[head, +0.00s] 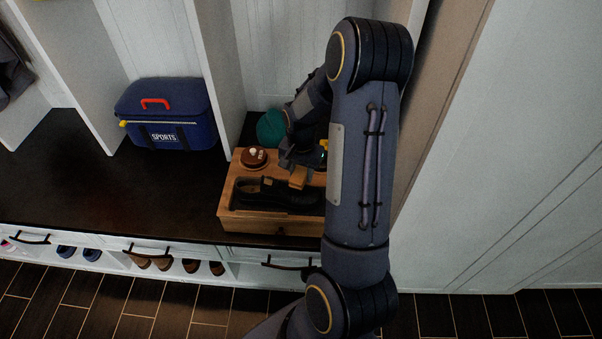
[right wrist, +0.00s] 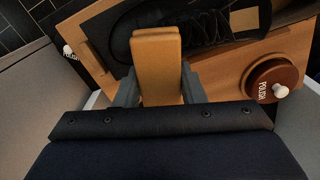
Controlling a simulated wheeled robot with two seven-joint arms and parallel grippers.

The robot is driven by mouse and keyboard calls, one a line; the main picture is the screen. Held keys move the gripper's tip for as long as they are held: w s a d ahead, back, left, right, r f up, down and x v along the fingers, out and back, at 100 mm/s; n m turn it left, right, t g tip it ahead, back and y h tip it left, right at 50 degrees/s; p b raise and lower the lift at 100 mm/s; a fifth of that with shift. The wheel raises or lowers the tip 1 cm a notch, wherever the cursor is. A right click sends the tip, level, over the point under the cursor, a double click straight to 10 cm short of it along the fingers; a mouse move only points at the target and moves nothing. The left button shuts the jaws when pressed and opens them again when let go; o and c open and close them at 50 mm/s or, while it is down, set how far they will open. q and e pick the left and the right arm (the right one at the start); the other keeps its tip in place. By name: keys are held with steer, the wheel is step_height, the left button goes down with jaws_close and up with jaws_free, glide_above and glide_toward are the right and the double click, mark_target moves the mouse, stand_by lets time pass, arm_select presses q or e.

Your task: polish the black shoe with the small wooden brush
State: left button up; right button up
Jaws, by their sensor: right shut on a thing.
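The black shoe (head: 268,193) lies in the recessed top of a wooden box (head: 250,222) on the dark bench. In the right wrist view the shoe (right wrist: 126,36) and its laces show behind the brush. My right gripper (head: 299,170) is above the shoe, shut on the small wooden brush (head: 298,179). In the right wrist view the brush (right wrist: 157,62) stands out between the fingers over the shoe. Its bristles are hidden, and I cannot tell whether it touches the shoe. My arm hides the right end of the box. My left gripper is out of view.
A brown polish tin (head: 254,158) sits on the box's back left corner. A teal ball (head: 271,128) is behind the box. A blue sports bag (head: 167,113) stands further left. The bench (head: 90,190) between is clear. A wall panel (head: 480,150) rises at right.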

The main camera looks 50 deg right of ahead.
mark_target(300, 180)
stand_by(0.5)
steer(key=shift+s+a, duration=1.2)
steer(key=shift+a, duration=0.2)
steer(key=shift+f, duration=0.1)
steer(key=shift+w+d, duration=1.2)
steer(key=shift+d, duration=0.2)
